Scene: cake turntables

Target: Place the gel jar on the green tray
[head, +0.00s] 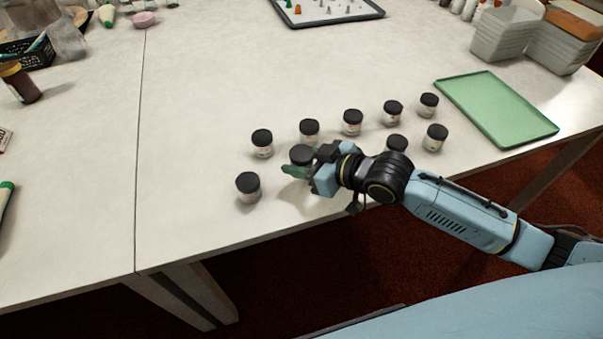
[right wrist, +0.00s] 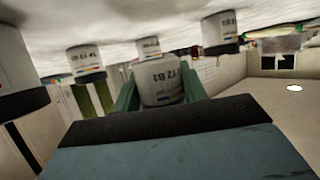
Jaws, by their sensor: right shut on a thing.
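Several small white gel jars with black lids stand in rough rows on the table. My right gripper (head: 298,168) is shut on one gel jar (head: 301,154) in the front row. In the right wrist view, which looks upside down, this jar (right wrist: 159,84) sits between the green fingers, its label partly readable. Whether it touches the table is hard to tell. The nearest other jars are one to the lower left (head: 248,187) and one behind (head: 309,132). The green tray (head: 497,108) lies empty at the right edge of the table. My left gripper is not in view.
One jar (head: 397,144) stands partly behind my right wrist. More jars (head: 435,137) stand between the gripper and the tray. Stacked containers (head: 504,36) are at the back right, and a grey tray with small tips (head: 372,12) at the back. The table's left middle is clear.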

